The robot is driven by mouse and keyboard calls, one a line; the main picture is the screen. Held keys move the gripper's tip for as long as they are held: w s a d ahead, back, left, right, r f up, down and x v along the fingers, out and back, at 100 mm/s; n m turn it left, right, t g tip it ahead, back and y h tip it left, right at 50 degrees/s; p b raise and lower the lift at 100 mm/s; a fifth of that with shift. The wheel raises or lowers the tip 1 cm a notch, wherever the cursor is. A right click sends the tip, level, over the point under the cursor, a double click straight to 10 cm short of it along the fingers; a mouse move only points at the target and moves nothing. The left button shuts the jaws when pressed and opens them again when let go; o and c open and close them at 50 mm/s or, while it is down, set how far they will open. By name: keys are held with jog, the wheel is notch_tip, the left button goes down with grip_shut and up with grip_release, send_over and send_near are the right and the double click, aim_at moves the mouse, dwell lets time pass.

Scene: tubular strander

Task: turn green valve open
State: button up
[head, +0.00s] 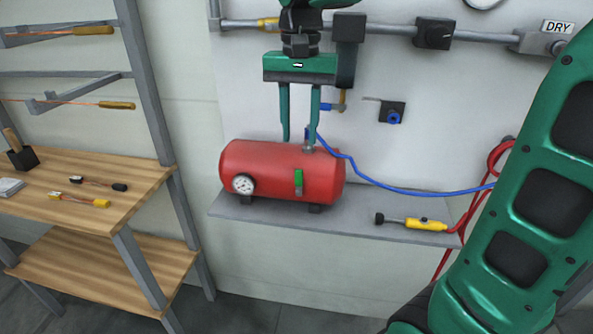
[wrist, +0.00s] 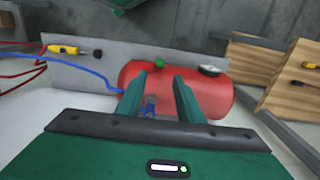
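The green valve (head: 298,182) is a small upright handle on the front of the red tank (head: 265,165). It also shows in the wrist view as a small green piece (wrist: 159,63) at the tank's edge. My gripper (head: 300,138) points down above the tank, its two green fingers apart. In the wrist view the open fingers (wrist: 164,88) reach over the tank, with a grey fitting and blue hose end (wrist: 149,105) between them. The fingers appear apart from the green valve. Whether they touch the tank or fitting I cannot tell.
The tank stands on a grey wall shelf (head: 345,224). A yellow-handled air tool (head: 425,224) lies at the shelf's right. A blue hose (head: 400,190) runs right from the tank top. A round gauge (head: 243,184) sits on the tank's left end. A wooden workbench (head: 120,192) stands at left.

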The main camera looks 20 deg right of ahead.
aim_at(298, 169)
notch_tip(298, 169, down, 11)
jog(key=shift+r, duration=0.15)
dwell(0.4)
jog(key=shift+c, duration=0.4)
jog(key=shift+a, duration=0.1)
grip_shut()
